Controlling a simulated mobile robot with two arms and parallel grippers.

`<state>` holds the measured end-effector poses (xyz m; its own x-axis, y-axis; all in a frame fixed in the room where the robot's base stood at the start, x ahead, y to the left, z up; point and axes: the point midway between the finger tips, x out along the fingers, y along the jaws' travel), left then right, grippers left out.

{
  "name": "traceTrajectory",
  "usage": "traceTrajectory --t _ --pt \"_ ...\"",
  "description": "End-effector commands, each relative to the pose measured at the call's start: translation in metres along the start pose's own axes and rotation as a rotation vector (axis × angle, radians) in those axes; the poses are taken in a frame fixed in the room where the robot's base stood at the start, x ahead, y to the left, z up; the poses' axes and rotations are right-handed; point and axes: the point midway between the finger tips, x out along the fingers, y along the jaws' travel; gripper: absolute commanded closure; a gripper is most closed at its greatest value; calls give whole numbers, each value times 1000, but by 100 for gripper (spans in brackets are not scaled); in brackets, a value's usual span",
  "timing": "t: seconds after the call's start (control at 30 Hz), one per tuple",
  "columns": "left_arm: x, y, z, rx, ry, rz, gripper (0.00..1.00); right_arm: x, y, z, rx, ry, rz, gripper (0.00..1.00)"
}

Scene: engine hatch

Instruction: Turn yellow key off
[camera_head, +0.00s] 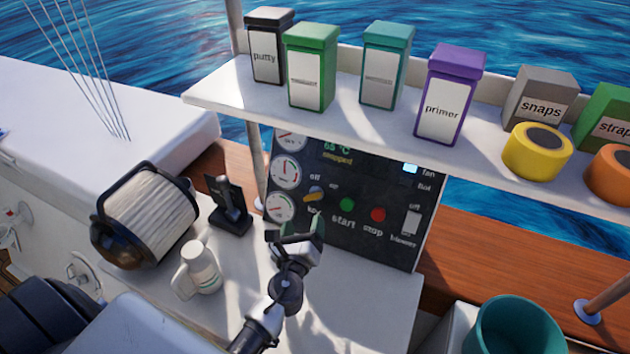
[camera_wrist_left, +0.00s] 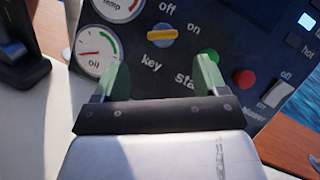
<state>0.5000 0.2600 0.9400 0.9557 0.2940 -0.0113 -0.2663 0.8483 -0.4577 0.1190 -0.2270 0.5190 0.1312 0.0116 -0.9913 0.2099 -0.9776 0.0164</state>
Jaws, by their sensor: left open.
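The yellow key (camera_head: 314,194) is a small turn handle on the dark control panel (camera_head: 357,244), between the "off" and "on" labels above and the "key" label below. In the left wrist view the key (camera_wrist_left: 162,34) has a round blue base. Its yellow bar lies nearly level across the picture, its right end towards "on". My left gripper (camera_head: 294,230) is open and empty, in front of the panel below the key. In the left wrist view its two green fingertips (camera_wrist_left: 164,75) are spread apart, short of the key and not touching it. My right gripper is not in view.
Right of the key are a green start button (camera_head: 347,205), a red stop button (camera_head: 378,214) and a white blower switch (camera_head: 411,223). A shelf (camera_head: 215,88) with boxes overhangs the panel.

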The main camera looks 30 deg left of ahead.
Motion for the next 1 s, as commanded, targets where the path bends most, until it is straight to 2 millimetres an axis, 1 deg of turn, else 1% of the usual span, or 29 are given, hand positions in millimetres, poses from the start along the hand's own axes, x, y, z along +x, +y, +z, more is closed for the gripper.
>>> traceTrajectory --t 0.07,0.17,0.2,0.3,0.37,0.47,0.6,0.7,0.83,1.0 --pt "6 -1 0 12 0 -5 28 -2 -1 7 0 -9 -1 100" --pt "18 -2 1 11 -1 -4 28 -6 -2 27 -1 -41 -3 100" --pt "25 -2 2 10 -1 -3 28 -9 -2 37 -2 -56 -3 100" --pt "45 -1 2 10 -1 -3 28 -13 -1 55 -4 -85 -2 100" --pt "57 -1 2 9 -1 -3 28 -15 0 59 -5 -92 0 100" --pt "75 -1 1 9 -2 -3 28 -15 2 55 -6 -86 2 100" --pt "95 -1 0 7 -1 -2 28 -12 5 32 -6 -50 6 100" --pt "103 -1 0 7 0 -2 28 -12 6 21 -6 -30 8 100" --pt "107 0 0 6 1 -2 28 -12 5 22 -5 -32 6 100" --pt "107 0 0 5 0 -2 28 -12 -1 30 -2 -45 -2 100"
